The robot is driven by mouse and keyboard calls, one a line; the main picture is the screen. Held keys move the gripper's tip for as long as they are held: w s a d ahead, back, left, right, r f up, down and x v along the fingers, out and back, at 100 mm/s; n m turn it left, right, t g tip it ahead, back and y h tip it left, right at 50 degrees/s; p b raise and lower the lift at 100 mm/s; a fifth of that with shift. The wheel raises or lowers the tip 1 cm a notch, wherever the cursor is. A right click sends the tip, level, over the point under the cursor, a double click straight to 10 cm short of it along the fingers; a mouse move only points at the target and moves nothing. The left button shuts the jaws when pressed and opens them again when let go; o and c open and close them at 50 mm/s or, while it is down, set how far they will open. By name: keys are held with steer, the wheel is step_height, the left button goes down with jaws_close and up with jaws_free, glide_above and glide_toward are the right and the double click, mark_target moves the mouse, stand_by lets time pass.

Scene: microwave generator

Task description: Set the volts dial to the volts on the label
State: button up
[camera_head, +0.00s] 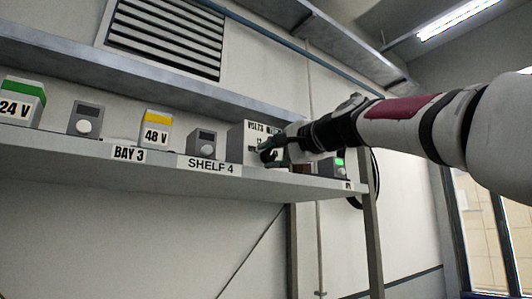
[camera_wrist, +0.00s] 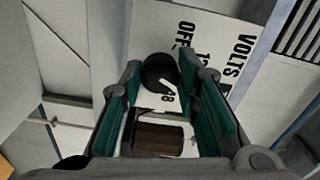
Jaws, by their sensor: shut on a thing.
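The volts box (camera_head: 240,138) is a pale box on the shelf, marked "VOLTS"; my gripper hides part of its front. In the wrist view its white panel (camera_wrist: 205,25) shows "OFF", "VOLTS", a partly covered "12" and "48". The black round volts dial (camera_wrist: 158,70) sits between my fingertips. A white wedge on the dial lies on the side near the "48"; its exact setting is hard to tell. My gripper (camera_head: 268,153) is shut on the dial, with a green finger pad on each side, also in the wrist view (camera_wrist: 161,66).
A green-topped "24 V" block (camera_head: 22,105) and a yellow-topped "48 V" block (camera_head: 155,130) stand on the shelf (camera_head: 60,143). Shelf tags read "BAY 3" and "SHELF 4". A device with a green light (camera_head: 338,163) is right of my gripper.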

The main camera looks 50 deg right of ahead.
steer(key=m+p, duration=0.1)
steer(key=m, duration=0.3)
steer(key=shift+s+m+p, duration=0.15)
steer(key=shift+m+p, duration=0.15)
steer(key=shift+p, duration=0.1)
steer(key=shift+m+p, duration=0.8)
steer(key=shift+m, duration=1)
steer(key=o, duration=0.9)
steer(key=v, duration=1.1)
steer(key=shift+s+a, duration=0.2)
steer(key=shift+s, duration=0.2)
